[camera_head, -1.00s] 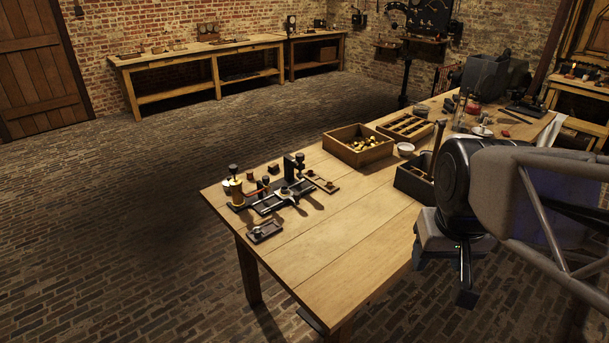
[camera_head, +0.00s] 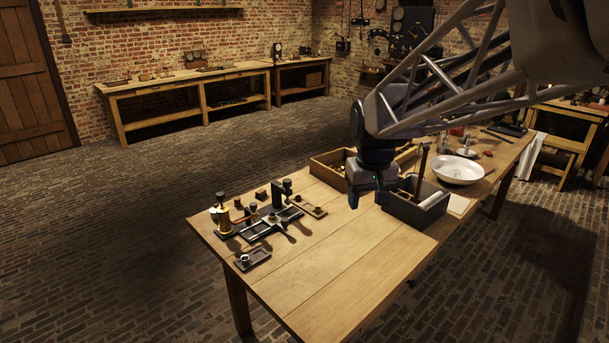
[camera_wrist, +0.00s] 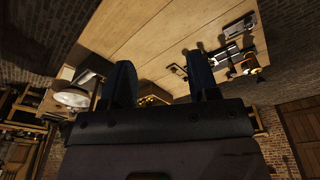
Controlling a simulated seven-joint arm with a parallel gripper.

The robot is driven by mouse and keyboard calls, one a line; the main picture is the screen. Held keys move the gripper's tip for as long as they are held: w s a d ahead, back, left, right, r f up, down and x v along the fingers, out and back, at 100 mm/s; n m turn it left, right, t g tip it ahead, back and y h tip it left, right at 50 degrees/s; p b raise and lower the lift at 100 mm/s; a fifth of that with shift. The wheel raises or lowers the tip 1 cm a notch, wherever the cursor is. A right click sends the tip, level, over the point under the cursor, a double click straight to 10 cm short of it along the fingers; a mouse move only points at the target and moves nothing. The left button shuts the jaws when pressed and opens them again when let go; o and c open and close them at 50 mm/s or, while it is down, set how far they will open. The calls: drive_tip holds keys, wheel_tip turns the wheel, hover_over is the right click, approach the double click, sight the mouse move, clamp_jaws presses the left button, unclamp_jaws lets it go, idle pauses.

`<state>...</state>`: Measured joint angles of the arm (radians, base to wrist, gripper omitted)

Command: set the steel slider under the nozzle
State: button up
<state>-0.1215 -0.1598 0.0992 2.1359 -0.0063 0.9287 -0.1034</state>
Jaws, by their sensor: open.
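The black rail fixture (camera_head: 259,233) lies on the left part of the wooden bench. A pale metal piece, apparently the steel slider (camera_head: 273,218), sits around the middle of the rail; its exact outline is too small to tell. A dark upright post with a short overhanging head, apparently the nozzle (camera_head: 286,187), stands at the rail's back side. I cannot tell whether the slider lies directly under it. My gripper (camera_head: 367,198) is open and empty, above the bench to the right of the fixture. The wrist view shows its two spread fingers (camera_wrist: 161,78), with the fixture off to the right.
A brass pot (camera_head: 223,220) stands at the fixture's left. A wooden box (camera_head: 322,172) and a dark box (camera_head: 405,211) stand near my gripper. The bench front is clear.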

drive_tip(key=w+a+f+n, duration=0.1)
drive_tip(key=w+a+f, duration=0.35)
drive_tip(key=w, duration=0.45)
drive_tip(key=w+a+f+n, duration=0.1)
drive_tip(key=w+a+f, duration=0.3)
drive_tip(key=w, duration=0.6)
drive_tip(key=n+g, duration=0.2)
hover_over(285, 219)
drive_tip(key=f, duration=1.4)
drive_tip(key=shift+s+d+f, duration=0.15)
drive_tip(key=shift+s+d, duration=0.1)
drive_tip(key=shift+s, duration=0.05)
drive_tip(key=shift+w+a+f, duration=0.25)
drive_tip(key=shift+a+f, duration=0.05)
drive_tip(key=shift+f, duration=0.15)
drive_tip(key=shift+f, duration=3.85)
drive_tip(key=shift+c, duration=0.5)
clamp_jaws()
